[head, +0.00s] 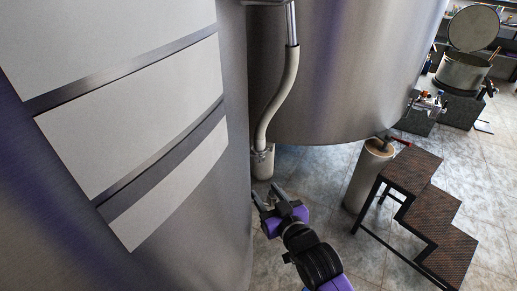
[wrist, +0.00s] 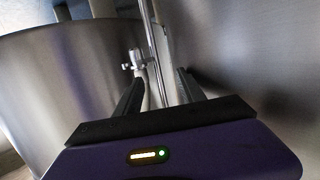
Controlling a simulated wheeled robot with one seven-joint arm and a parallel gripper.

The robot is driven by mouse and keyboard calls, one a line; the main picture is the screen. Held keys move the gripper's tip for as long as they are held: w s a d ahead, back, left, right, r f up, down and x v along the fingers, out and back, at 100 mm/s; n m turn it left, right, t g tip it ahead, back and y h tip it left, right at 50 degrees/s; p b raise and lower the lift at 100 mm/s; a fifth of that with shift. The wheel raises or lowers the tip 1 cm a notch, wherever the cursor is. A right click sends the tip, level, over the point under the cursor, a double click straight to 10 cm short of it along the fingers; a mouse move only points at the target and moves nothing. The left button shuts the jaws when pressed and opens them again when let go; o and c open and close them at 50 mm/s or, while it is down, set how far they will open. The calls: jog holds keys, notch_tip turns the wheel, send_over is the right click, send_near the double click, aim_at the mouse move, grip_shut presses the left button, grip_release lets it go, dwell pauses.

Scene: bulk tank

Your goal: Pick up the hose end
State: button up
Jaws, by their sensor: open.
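A pale beige hose (head: 281,95) hangs from a metal pipe between the large steel tanks in the head view. Its lower end (head: 260,146) meets a pale cylindrical piece (head: 262,166) with a small metal fitting, low beside the left tank. I cannot tell whether the end sits in it or joins it. My gripper (head: 265,198) is open, just below and in front of that piece, with no visible contact. In the wrist view, my gripper (wrist: 159,80) has its fingers apart, with a thin upright pipe or hose (wrist: 153,45) showing between and beyond them.
Steel tanks (head: 340,70) and (head: 220,190) stand close on both sides of the hose. A brown step stool (head: 432,237) and a pale cylinder (head: 366,180) stand to the right. A pot (head: 462,72) is at the back right. Tiled floor (head: 335,225) lies open between.

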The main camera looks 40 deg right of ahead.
aim_at(261, 145)
jog(key=w+d+r, duration=0.1)
jog(key=w+d, duration=0.2)
jog(key=w+d+r+m+g, duration=0.1)
jog(key=w+d, duration=0.2)
jog(key=w, duration=0.1)
jog(key=w+d+r+g+h, duration=0.1)
jog(key=w+d, duration=0.3)
jog(key=shift+m, duration=0.3)
jog(key=shift+p+x, duration=0.5)
jog(key=shift+x, duration=3.15)
jog(key=shift+r, duration=0.15)
grip_shut()
